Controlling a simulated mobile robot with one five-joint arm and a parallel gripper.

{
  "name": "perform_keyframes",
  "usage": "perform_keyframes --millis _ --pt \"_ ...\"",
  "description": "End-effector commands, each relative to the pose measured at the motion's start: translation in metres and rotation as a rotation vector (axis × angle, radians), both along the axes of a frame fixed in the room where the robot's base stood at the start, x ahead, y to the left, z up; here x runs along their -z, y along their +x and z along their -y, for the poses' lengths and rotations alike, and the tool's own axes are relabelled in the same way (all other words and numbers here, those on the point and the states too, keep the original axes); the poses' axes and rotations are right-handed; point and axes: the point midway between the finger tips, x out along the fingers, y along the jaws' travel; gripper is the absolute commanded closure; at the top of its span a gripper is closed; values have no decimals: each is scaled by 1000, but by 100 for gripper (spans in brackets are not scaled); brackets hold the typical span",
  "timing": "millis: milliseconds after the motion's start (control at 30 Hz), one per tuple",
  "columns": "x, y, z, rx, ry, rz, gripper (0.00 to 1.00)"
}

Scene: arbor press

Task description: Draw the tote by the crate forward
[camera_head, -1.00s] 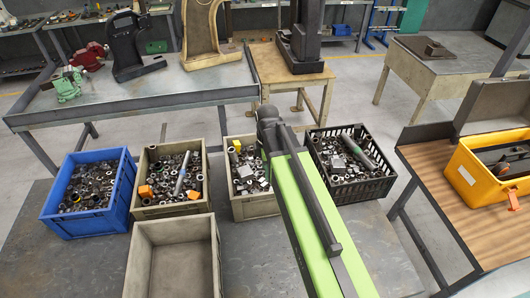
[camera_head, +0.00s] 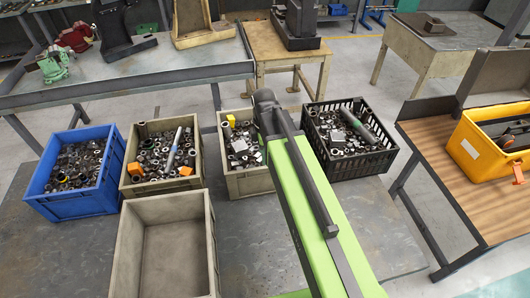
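A beige tote (camera_head: 248,184) of metal parts stands on the grey table, left of the black slatted crate (camera_head: 345,167). A yellow block and grey pieces lie in the tote. My green arm reaches across the tote's right side and hides part of it and the gap to the crate. The dark end of my arm, with my gripper (camera_head: 264,100), is over the tote's back right area. The fingers cannot be made out, nor whether they touch the tote. The crate holds metal parts and a grey-green cylinder.
An empty beige tote (camera_head: 165,246) stands in front, left of my arm. A filled beige tote (camera_head: 163,185) and a blue tote (camera_head: 76,200) stand further left. A yellow bin (camera_head: 475,161) sits on the wooden bench at right. Table front of the tote is bare.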

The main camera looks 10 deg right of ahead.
Motion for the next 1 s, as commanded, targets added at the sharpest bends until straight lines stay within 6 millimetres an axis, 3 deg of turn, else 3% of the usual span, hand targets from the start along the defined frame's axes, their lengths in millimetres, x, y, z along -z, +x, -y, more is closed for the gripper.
perform_keyframes --millis 33,400,800,1000 --pt "22 0 0 0 0 0 60" --pt "91 0 -1 -1 0 0 60" --pt "96 0 -1 -2 0 0 60" --pt "96 0 -2 -2 0 0 85"
